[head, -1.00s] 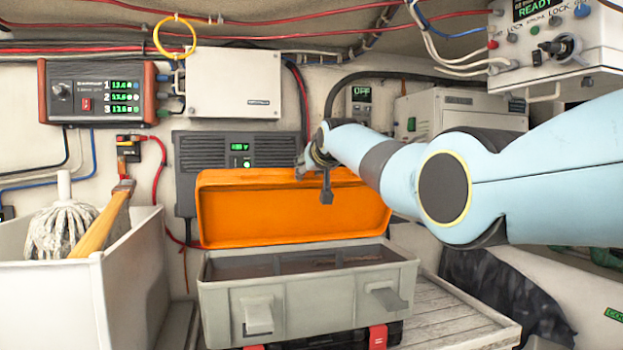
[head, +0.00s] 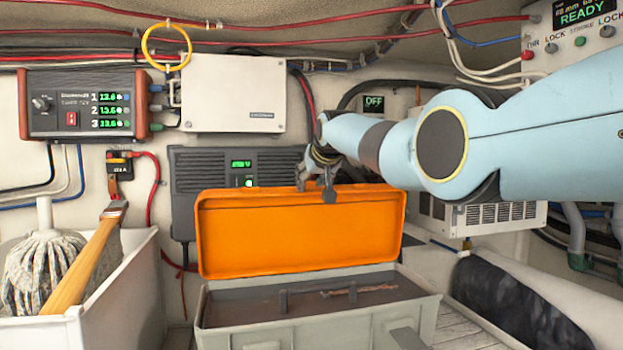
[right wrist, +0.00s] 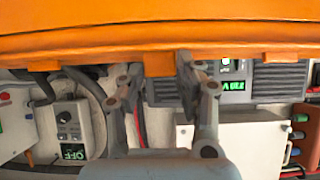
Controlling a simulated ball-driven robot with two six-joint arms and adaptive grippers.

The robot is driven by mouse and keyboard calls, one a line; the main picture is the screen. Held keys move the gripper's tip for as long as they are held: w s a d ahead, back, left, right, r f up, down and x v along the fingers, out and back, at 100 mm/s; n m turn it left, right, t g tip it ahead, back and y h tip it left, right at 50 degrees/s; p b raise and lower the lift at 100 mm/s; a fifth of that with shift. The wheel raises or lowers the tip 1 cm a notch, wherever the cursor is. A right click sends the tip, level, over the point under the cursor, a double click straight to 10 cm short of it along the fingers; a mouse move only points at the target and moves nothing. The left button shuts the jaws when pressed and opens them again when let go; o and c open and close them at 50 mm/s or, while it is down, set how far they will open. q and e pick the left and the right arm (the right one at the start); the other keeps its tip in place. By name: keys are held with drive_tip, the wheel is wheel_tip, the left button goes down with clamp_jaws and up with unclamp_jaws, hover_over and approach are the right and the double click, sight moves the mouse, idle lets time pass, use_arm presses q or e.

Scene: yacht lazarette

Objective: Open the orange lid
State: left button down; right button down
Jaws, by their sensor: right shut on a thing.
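The orange lid (head: 300,235) stands raised at the back of the grey box (head: 320,335), its inner face toward me. The box's inside is exposed, with a thin brown object lying on its dark interior. My right gripper (head: 318,188) is at the lid's upper edge, a little right of its middle. In the right wrist view the lid's orange edge (right wrist: 80,45) crosses the top, and my right gripper's fingers (right wrist: 158,75) are shut on a small orange tab (right wrist: 158,64) of it. My left gripper is not in view.
A white bin (head: 115,305) with a mop (head: 45,265) and a wooden-handled brush (head: 85,260) stands at left. A dark grey unit (head: 185,195) is on the wall close behind the lid. A black rolled bundle (head: 510,305) lies at right.

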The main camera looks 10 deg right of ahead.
drive_tip(key=shift+w+r, duration=0.1)
drive_tip(key=shift+r, duration=0.1)
drive_tip(key=c, duration=1.2)
unclamp_jaws()
drive_tip(key=shift+c, duration=0.2)
drive_tip(key=o, duration=0.4)
drive_tip(key=shift+s+a, duration=0.1)
drive_tip(key=shift+s, duration=0.1)
drive_tip(key=shift+c, duration=0.2)
drive_tip(key=shift+f, duration=0.1)
drive_tip(key=v, duration=1.2)
